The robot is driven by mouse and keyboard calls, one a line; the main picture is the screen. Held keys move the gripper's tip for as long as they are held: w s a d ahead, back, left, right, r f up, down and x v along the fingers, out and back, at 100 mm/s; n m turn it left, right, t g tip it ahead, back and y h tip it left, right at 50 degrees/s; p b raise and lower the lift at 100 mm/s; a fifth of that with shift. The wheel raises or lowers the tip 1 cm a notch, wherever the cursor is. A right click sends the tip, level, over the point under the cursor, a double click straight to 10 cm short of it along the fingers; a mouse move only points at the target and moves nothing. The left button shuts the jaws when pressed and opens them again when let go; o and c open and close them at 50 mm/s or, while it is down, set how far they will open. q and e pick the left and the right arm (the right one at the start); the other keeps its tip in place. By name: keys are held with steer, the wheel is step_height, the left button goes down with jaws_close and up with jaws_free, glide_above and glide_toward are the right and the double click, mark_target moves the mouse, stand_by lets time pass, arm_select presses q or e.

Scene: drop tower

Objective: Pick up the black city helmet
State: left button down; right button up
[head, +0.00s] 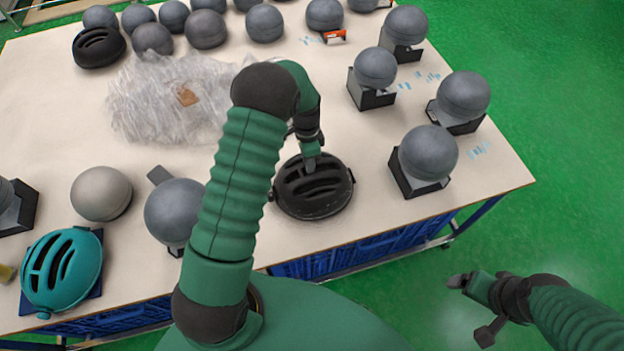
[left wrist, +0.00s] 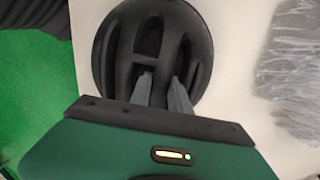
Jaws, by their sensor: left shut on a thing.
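The black city helmet (head: 318,201) sits vents-up on the table near its front edge, in the middle of the head view. My left gripper (head: 311,163) reaches down onto its top from behind. In the left wrist view, the helmet (left wrist: 115,50) fills the upper middle. The fingers of my left gripper (left wrist: 163,88) go into its vents on either side of a rib and are shut on that rib. The helmet appears still on the table. My right gripper (head: 470,290) is off the table at the lower right, over the green floor; its finger gap is unclear.
A teal helmet (head: 62,270) lies at the front left. Another black helmet (head: 98,47) is at the back left. Grey balls, some on dark stands, surround the area. Crumpled clear plastic (head: 165,95) lies behind. Blue crates (head: 360,243) show under the table.

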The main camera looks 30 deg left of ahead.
arm_select(q)
steer(key=shift+r+b, duration=0.3)
steer(key=shift+r, duration=0.4)
steer(key=shift+s+d+r+b, duration=0.1)
steer(key=shift+r+b, duration=0.1)
steer(key=shift+r, duration=0.35)
steer(key=shift+s+d+r+b, duration=0.1)
steer(key=shift+r+b, duration=0.05)
steer(key=shift+r, duration=0.4)
steer(key=s+d+r+b, duration=0.1)
steer(key=s+b, duration=0.1)
steer(key=s, duration=1.3)
steer(key=shift+s+d+r, duration=0.2)
steer(key=shift+s+d, duration=0.05)
steer(key=shift+d, duration=0.1)
steer(key=shift+s, duration=0.1)
